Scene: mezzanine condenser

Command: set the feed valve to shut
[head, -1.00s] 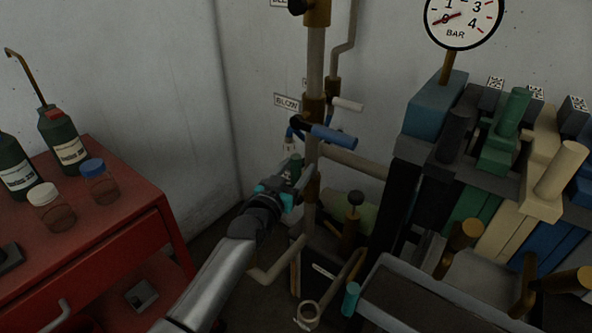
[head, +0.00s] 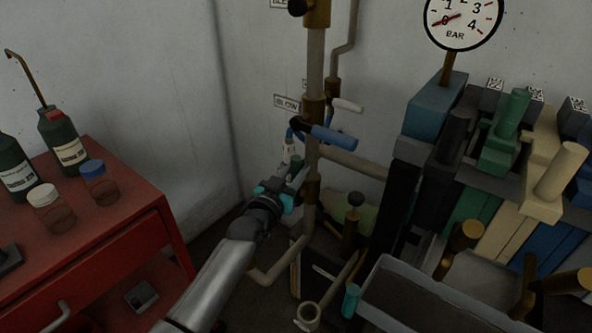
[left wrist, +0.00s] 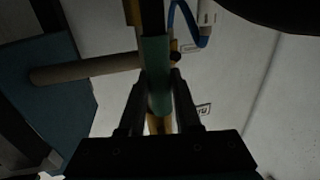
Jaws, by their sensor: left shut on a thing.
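A brass valve (head: 313,190) sits on the upright pipe, low down in the head view. My left gripper (head: 298,178) is at this valve, just left of the pipe. In the left wrist view a green lever handle (left wrist: 157,78) lies between the two fingers (left wrist: 158,88), and the gripper is shut on it. No feed label is readable, so I cannot confirm from a label that this is the feed valve. The gripper hides part of the handle in the head view. My right gripper is not in view.
Above are a blue lever (head: 330,136) beside a BLOW label (head: 286,102) and a white lever (head: 347,105). A pressure gauge (head: 462,18) reads near zero. A red cabinet (head: 120,225) stands left, a grey tray (head: 430,290) front right. A pipe (head: 352,162) runs right.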

